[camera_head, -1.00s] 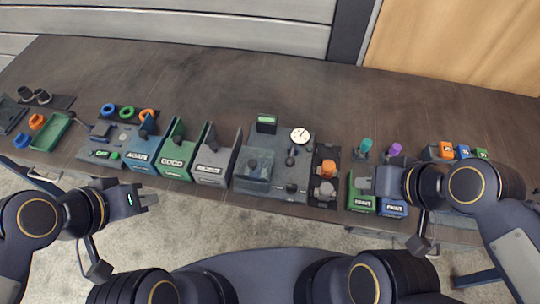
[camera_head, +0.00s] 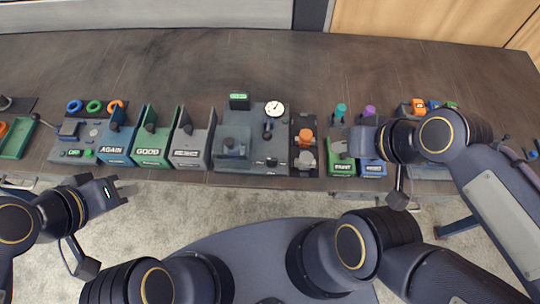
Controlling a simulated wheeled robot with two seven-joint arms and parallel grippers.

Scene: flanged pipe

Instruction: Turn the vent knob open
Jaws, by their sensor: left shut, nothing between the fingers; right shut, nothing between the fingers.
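The grey test station (camera_head: 225,165) stands at the middle of the bench, with a round white gauge (camera_head: 275,109) at its back right. A small dark knob (camera_head: 271,161) shows on its front right, and a dark upright part (camera_head: 267,126) stands below the gauge. I cannot tell which of these is the vent knob. My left gripper (camera_head: 121,189) is shut and empty, in front of the bench at the left, well away from the station. My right gripper (camera_head: 354,139) is shut and empty, over the green and blue bins right of the station. Its fingertips are hard to make out.
Blue AGAIN, green GOOD and grey bins (camera_head: 188,157) stand left of the station. Orange and grey parts (camera_head: 306,142) sit close on its right. Teal (camera_head: 341,111) and purple (camera_head: 369,112) pieces stand behind the right bins. The back of the bench (camera_head: 180,65) is clear.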

